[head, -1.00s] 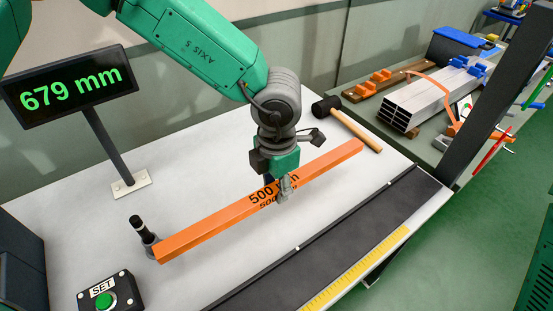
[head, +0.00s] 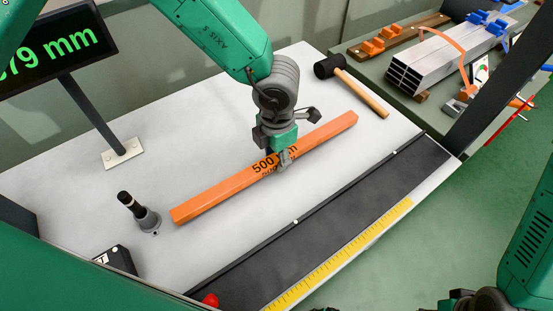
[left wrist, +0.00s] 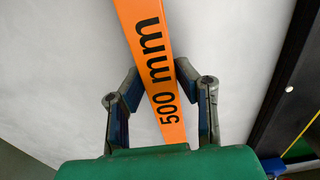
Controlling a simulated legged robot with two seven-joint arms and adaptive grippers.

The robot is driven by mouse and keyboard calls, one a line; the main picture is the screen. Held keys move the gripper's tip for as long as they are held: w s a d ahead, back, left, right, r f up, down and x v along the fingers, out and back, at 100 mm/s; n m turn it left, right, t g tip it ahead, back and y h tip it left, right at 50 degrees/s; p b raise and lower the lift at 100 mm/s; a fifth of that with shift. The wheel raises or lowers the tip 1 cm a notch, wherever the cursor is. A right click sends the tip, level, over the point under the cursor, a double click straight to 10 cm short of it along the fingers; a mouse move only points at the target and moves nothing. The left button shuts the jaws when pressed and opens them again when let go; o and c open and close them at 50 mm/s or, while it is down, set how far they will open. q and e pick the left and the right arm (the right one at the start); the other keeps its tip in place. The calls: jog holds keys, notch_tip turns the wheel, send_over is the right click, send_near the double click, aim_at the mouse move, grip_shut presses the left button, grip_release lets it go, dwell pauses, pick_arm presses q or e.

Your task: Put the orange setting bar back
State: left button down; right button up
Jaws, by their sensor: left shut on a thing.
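The orange setting bar (head: 220,187), marked 500 mm, runs diagonally over the white table, parallel to the dark rail. My left gripper (head: 281,163) is shut on it near its middle, from above. In the left wrist view the bar (left wrist: 145,35) passes between the two fingers of my left gripper (left wrist: 157,80). Whether the bar touches the table is hard to tell. My right arm shows at the lower right; its gripper (head: 474,302) is cut off by the bottom edge, so its fingers are hidden.
A black-topped grey post (head: 148,218) stands just left of the bar's near end. A mallet (head: 360,90) lies behind the far end. The dark rail bed (head: 350,220) with a yellow scale (head: 345,255) runs in front. The display stand (head: 122,153) is at the left.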

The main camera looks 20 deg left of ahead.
pick_arm(q)
jog(key=shift+f, duration=0.8)
jog(key=shift+w+d, duration=0.1)
jog(key=shift+d, duration=0.1)
jog(key=c, duration=1.2)
grip_release()
notch_tip(320, 180, up, 12)
jog(key=shift+r+p, duration=0.1)
jog(key=shift+p, duration=0.3)
